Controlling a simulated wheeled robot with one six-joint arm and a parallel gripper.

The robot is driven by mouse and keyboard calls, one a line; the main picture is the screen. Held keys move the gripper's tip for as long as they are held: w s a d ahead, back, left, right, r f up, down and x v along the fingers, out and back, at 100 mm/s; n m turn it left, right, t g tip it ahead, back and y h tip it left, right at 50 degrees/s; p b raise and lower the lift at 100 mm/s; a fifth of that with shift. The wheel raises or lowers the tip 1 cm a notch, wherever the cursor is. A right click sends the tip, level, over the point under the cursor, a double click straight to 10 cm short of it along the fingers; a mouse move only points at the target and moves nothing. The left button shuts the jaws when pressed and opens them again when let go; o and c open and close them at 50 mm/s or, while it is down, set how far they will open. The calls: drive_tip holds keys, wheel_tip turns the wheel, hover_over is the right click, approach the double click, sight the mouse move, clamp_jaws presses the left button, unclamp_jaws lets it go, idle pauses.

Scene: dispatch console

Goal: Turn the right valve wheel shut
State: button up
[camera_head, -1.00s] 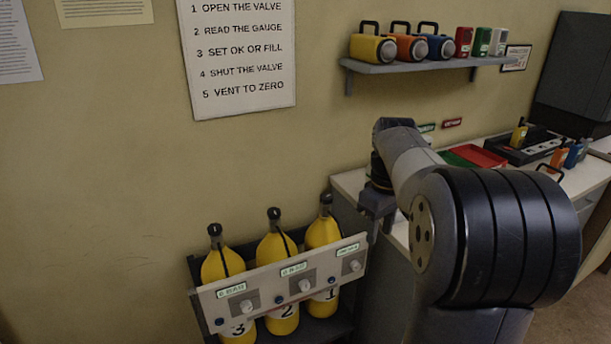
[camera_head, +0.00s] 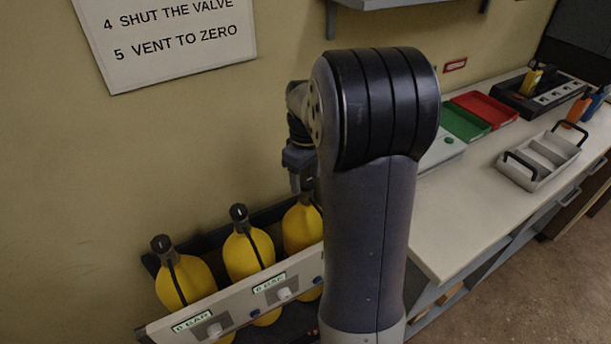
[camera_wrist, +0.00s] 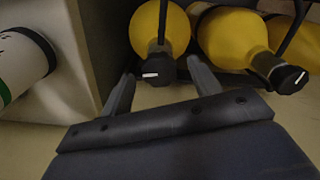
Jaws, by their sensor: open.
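Three yellow cylinders stand in a rack, each with a black valve wheel on top. The right cylinder (camera_head: 302,232) is partly behind my arm, and its wheel is mostly hidden by my gripper (camera_head: 299,182) in the head view. In the wrist view, the right valve wheel (camera_wrist: 152,71), black with a white mark, sits between the two fingertips of my gripper (camera_wrist: 160,76). The fingers are open, one on each side, with visible gaps to the wheel. The middle valve wheel (camera_head: 238,212) and left valve wheel (camera_head: 161,243) are clear of my gripper.
A pale panel (camera_head: 240,306) with gauge labels and knobs crosses the cylinders' front. A counter (camera_head: 462,205) to the right holds green (camera_head: 464,123) and red (camera_head: 487,108) trays and a grey caddy (camera_head: 541,158). The wall is close behind the rack.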

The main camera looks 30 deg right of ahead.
drive_tip(key=shift+f, duration=0.2)
drive_tip(key=c, duration=1)
